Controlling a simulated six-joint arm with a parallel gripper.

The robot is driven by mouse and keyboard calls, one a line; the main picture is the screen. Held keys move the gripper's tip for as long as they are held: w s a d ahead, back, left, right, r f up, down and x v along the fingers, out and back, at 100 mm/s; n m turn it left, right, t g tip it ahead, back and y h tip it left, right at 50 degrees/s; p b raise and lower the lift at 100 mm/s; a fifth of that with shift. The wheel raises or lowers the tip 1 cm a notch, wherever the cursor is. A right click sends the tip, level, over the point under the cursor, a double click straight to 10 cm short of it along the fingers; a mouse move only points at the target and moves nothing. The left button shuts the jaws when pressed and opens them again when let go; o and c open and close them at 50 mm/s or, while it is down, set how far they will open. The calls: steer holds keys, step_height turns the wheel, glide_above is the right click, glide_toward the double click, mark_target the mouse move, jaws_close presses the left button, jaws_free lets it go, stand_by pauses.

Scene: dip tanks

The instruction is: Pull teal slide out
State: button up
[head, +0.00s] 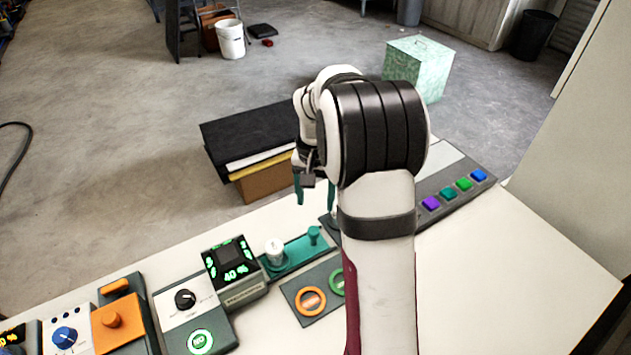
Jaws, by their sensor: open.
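The teal slide (296,258) is a flat teal strip on the white table, lying beside a black display box. A teal knob (314,236) stands at its right end, and a white cylinder (275,250) stands towards its left end. My gripper (315,193) has teal fingers and hangs above and beyond the knob in the picture, apart from it. Its fingers are spread with nothing seen between them. My arm covers the table right of the slide and part of the right finger.
A dark panel with an orange ring (311,301) and a partly hidden green ring lies in front. Dial boxes, one with a blue dial (65,337), stand left. A panel with coloured buttons (448,194) lies right. The front right table (530,270) is clear.

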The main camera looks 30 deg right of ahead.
step_height(320, 180, up, 6)
stand_by(0.5)
steer(key=s+a+r+n, duration=0.2)
steer(key=s+a+r, duration=0.2)
steer(key=s+a, duration=0.65)
steer(key=s+a+f+y, duration=0.1)
steer(key=s+a, duration=0.3)
steer(key=s, duration=0.4)
steer(key=s+a+f+n, duration=0.1)
steer(key=s+a+f, duration=0.1)
steer(key=s+a, duration=0.3)
steer(key=s, duration=0.2)
steer(key=shift+s+f+y, duration=0.15)
steer(key=shift+s+y, duration=0.2)
steer(key=shift+y, duration=0.05)
